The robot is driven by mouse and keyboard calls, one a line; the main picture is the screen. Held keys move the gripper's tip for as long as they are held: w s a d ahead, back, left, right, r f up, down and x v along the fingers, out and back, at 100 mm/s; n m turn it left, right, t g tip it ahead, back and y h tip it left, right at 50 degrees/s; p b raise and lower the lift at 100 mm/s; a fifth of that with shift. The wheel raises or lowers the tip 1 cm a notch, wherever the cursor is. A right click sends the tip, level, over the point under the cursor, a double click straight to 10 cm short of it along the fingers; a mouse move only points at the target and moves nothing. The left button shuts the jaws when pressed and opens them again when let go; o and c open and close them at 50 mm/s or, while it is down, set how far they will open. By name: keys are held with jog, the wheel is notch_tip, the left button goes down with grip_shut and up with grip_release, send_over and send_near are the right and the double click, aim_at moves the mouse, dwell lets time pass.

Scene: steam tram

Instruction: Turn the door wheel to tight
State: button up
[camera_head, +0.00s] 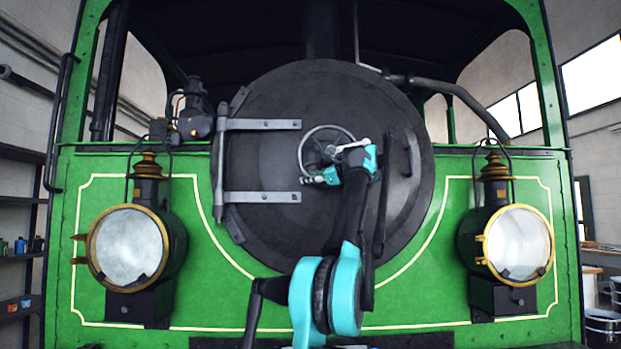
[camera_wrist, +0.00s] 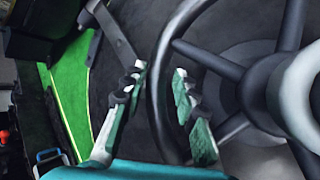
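The door wheel (camera_head: 329,152) is a grey spoked handwheel at the middle of the round black smokebox door (camera_head: 270,150). In the wrist view its dark rim (camera_wrist: 157,92) runs between my two fingers, with spokes and the pale hub to the right. My gripper (camera_head: 309,180) is at the lower left of the wheel in the head view. In the wrist view my gripper (camera_wrist: 160,88) is open, one finger on each side of the rim, with narrow gaps showing. My arm hides part of the wheel's right and lower side.
Two hinge straps (camera_head: 262,197) cross the door's left side. A dark handle (camera_head: 413,155) stands at the door's right. Brass-rimmed lamps (camera_head: 128,247) (camera_head: 518,243) flank the door on the green front. Shelves with small items (camera_head: 20,247) are at far left.

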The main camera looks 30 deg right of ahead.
grip_shut()
